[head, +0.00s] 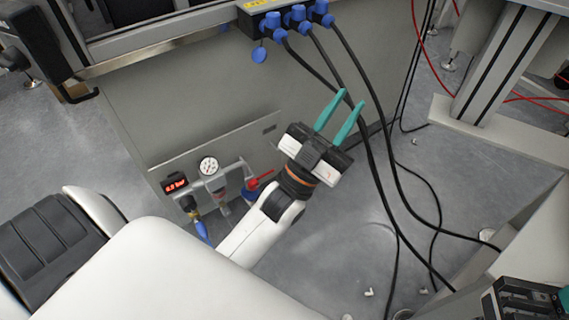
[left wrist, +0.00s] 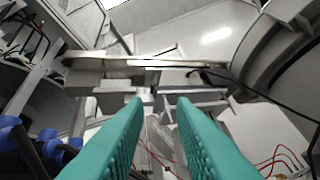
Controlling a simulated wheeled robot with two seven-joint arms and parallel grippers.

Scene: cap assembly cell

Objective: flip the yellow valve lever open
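I see no lever that is clearly yellow. A small lever (head: 261,180) on the pipe assembly (head: 215,184) at the machine's lower front looks red, with a blue part (head: 250,191) under it. The assembly also has a round gauge (head: 208,166) and a red-lit display (head: 175,184). My left gripper (head: 352,98) is up and to the right of the lever, apart from it, its teal fingers spread and pointing away from it. In the left wrist view the left gripper (left wrist: 159,100) has nothing between its fingers. My right gripper (head: 562,298) is cut off at the lower right.
Black cables (head: 375,165) with blue plugs (head: 297,17) hang from the machine's top edge and pass close to my left fingers. The grey machine panel (head: 190,105) stands behind the assembly. A metal frame (head: 490,70) stands at the right. Small pieces lie on the floor.

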